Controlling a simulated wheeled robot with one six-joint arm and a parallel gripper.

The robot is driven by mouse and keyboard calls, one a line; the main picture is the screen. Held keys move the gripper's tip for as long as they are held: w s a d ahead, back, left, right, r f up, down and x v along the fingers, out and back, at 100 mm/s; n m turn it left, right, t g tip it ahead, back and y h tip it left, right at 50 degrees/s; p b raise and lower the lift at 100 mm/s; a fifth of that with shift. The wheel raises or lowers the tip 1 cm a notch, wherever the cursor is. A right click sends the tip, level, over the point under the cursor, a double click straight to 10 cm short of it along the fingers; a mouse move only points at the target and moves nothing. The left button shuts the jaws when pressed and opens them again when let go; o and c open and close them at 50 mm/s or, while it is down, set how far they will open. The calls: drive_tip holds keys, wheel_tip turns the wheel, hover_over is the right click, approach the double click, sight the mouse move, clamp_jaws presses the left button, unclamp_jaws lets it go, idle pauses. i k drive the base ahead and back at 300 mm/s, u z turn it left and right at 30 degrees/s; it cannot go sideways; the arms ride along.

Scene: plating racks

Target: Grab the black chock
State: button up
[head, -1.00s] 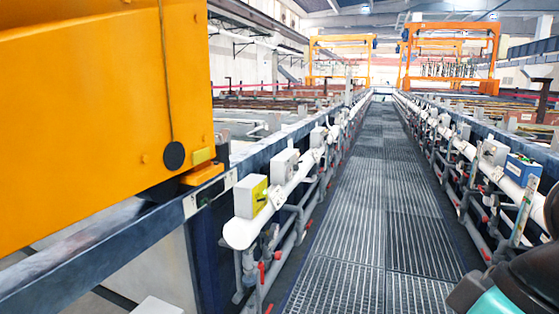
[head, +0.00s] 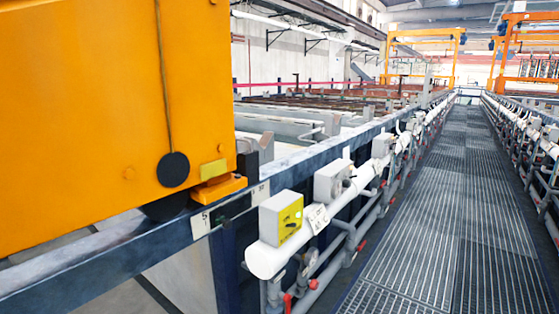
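A small upright black block (head: 248,165), which looks like the black chock, is on the blue-grey rail (head: 310,158) just right of the orange machine. The machine's orange bracket (head: 218,190) covers part of its lower edge, so I cannot tell exactly how it sits. My gripper is not in view.
The big orange machine (head: 80,110) fills the left, with a black disc (head: 173,169) hanging on a cable and a dark wheel (head: 165,207) on the rail. A white pipe (head: 330,217) with grey boxes runs below the rail. The grated walkway (head: 440,220) is clear.

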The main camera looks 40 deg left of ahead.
sight(247, 163)
drive_tip(key=u, duration=0.1)
drive_tip(key=i, duration=1.55)
drive_tip(key=u, duration=1.2)
drive_tip(key=i, duration=0.95)
drive_tip(key=u, duration=0.9)
